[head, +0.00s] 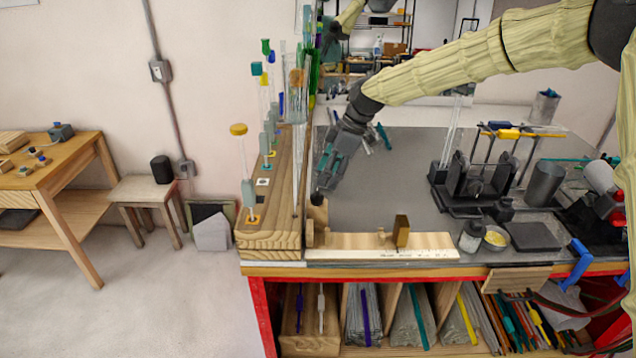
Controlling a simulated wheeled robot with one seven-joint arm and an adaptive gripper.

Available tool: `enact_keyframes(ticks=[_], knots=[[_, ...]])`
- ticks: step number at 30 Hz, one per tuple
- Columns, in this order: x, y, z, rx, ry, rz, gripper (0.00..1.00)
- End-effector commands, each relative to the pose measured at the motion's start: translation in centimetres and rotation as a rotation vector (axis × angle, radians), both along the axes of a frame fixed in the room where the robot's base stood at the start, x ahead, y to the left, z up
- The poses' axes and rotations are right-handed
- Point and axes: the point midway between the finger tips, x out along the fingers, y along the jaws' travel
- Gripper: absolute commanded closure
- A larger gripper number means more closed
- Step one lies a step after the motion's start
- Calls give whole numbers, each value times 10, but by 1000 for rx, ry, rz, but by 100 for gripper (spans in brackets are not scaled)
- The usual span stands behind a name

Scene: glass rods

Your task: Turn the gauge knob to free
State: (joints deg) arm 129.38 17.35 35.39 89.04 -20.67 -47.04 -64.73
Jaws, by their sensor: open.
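The gauge is a long pale wooden rule (370,246) lying along the front edge of the bench in the head view. A small brown-gold block (401,230) stands upright on it right of its middle, and a wooden end block (317,214) stands at its left end. My gripper (324,183) is open, pointing down just above the left end block. A small dark round shape shows at its fingertips; I cannot tell whether it is the knob or a fingertip. The knob's setting and any lettering are too small to read.
A wooden rack (270,240) with upright glass rods and coloured caps stands close left of my gripper. Black fixtures (470,185), a grey cup (545,183) and a bottle (471,236) crowd the bench's right side. The grey bench top (390,195) is clear in the middle.

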Motion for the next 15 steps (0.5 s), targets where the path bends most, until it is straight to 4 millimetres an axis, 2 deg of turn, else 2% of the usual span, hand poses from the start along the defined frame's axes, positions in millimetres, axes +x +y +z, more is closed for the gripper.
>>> enact_keyframes(ticks=[9,15], knots=[[0,17,-38,-1,1,1,47],[0,22,-49,-1,0,2,47]])
